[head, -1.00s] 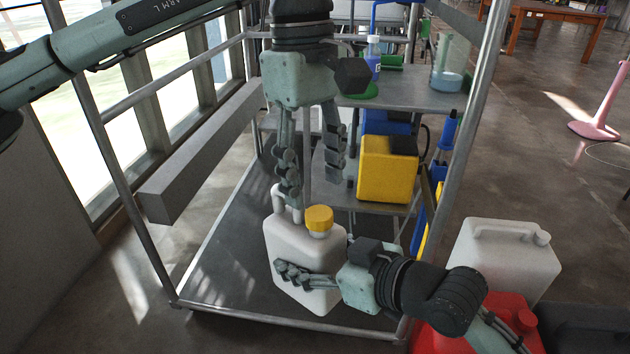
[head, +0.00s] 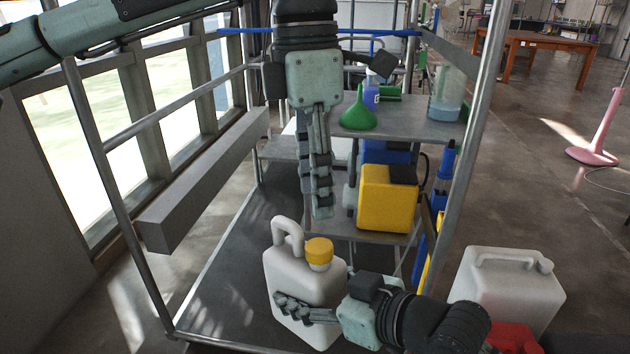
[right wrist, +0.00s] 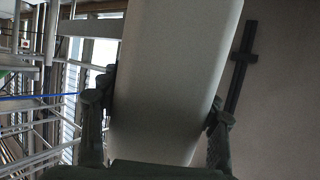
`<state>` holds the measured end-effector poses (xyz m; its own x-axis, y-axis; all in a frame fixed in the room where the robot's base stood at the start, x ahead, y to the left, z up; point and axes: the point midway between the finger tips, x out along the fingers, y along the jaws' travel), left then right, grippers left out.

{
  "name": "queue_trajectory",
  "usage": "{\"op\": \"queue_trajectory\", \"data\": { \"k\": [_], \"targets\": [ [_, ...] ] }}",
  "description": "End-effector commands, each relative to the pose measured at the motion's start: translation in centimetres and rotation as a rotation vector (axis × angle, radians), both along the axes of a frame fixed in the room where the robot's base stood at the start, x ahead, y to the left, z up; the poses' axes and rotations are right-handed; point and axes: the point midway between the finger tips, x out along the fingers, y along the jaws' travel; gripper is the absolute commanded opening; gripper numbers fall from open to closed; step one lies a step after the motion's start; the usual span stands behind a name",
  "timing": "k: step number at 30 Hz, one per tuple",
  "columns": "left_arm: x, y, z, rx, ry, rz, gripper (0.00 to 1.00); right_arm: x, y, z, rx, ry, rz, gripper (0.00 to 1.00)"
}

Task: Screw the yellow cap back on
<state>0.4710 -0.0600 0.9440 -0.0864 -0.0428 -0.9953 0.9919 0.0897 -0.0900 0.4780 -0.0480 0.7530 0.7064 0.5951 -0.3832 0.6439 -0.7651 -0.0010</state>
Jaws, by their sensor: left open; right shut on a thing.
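A white jerrycan (head: 290,285) with a looped handle stands at the front of the cart's lower deck. The yellow cap (head: 319,250) sits on its neck; I cannot tell how tight it is. My right gripper (head: 300,308) is shut on the jerrycan's body, low down. In the right wrist view the white jerrycan body (right wrist: 165,80) lies between the two fingers (right wrist: 160,115). My left gripper (head: 322,212) hangs pointing down above the cap, clear of it and empty. Its fingers overlap edge-on in the head view.
A second white canister (head: 510,285) and a red container (head: 515,338) stand at the right, outside the cart. A yellow box (head: 387,198), a green funnel (head: 358,112) and a beaker (head: 446,95) are on shelves behind. Metal posts frame the cart.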

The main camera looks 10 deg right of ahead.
Motion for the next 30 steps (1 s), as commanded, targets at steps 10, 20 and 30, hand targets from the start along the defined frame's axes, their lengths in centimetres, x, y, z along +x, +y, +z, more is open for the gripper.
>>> {"op": "queue_trajectory", "data": {
  "k": [10,20,30],
  "targets": [
    [-0.1,0.0,-1.2,0.002,0.002,-0.002,0.48,0.0,0.0,0.3,0.004,-0.006,-0.001,0.00],
    [-0.6,-0.2,-6.2,0.000,0.002,-0.004,0.48,0.0,0.0,0.3,0.004,-0.006,0.000,0.00],
    [-0.7,-0.3,-8.0,0.000,0.000,-0.004,0.48,0.0,0.0,0.3,0.004,-0.006,0.000,0.00]
  ]
}}
